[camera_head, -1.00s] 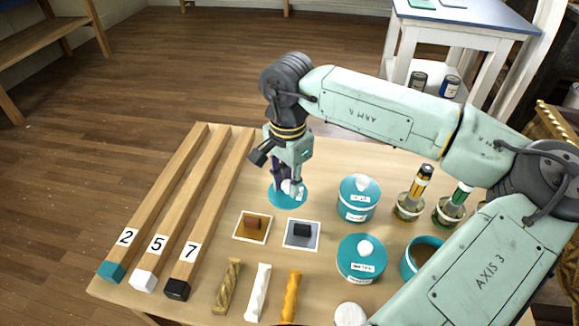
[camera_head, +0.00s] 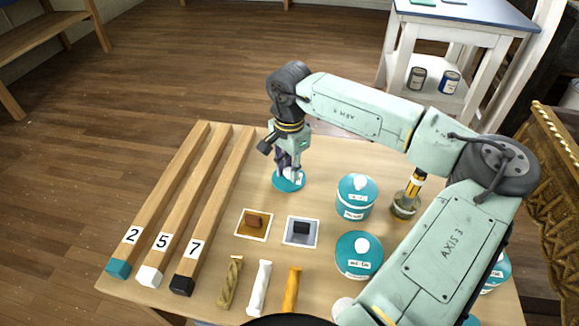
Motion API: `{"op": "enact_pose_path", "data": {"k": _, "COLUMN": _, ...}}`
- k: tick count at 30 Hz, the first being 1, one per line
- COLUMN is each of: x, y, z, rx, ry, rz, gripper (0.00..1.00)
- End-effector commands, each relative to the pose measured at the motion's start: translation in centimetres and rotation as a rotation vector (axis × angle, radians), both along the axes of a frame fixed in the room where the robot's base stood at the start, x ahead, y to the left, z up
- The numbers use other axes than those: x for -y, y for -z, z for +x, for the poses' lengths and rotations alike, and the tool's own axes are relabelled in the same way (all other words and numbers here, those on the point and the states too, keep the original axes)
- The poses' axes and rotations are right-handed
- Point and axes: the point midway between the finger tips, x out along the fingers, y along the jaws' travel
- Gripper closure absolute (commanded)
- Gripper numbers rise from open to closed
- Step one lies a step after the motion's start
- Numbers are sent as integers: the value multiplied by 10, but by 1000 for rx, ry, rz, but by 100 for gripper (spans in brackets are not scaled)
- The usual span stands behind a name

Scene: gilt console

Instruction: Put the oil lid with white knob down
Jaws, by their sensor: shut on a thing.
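The oil lid (camera_head: 280,186) is a teal disc with a white knob, at the back middle of the wooden table, right of the long wooden bars. My gripper (camera_head: 289,176) points down over it and is shut on its white knob, which the fingers partly hide. The lid is at or just above the table top; I cannot tell whether it touches.
Two lidded teal tins (camera_head: 355,199) (camera_head: 358,256) stand to the right. A jar with a brush (camera_head: 406,204) is beyond them. Two sample cards (camera_head: 254,224) (camera_head: 301,232) lie in front of the lid. Three numbered bars (camera_head: 190,200) lie at left. Twisted pieces (camera_head: 258,287) lie at the front.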

Motion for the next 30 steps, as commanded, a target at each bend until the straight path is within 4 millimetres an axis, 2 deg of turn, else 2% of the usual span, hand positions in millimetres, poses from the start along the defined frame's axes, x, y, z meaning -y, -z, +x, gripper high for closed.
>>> {"op": "enact_pose_path", "data": {"k": 4, "x": 0, "y": 5, "z": 0, "rx": 0, "ry": 0, "rz": 0, "gripper": 100}}
{"op": "enact_pose_path", "data": {"k": 5, "x": 0, "y": 4, "z": 0, "rx": 0, "ry": 0, "rz": 0, "gripper": 78}}
{"op": "enact_pose_path", "data": {"k": 13, "x": 0, "y": 3, "z": 0, "rx": 0, "ry": 0, "rz": 0, "gripper": 60}}
{"op": "enact_pose_path", "data": {"k": 23, "x": 0, "y": 1, "z": 0, "rx": 0, "ry": 0, "rz": 0, "gripper": 59}}
{"op": "enact_pose_path", "data": {"k": 26, "x": 0, "y": -4, "z": 0, "rx": 1, "ry": 1, "rz": -1, "gripper": 59}}
{"op": "enact_pose_path", "data": {"k": 30, "x": 0, "y": -27, "z": 1, "rx": 3, "ry": 1, "rz": -2, "gripper": 59}}
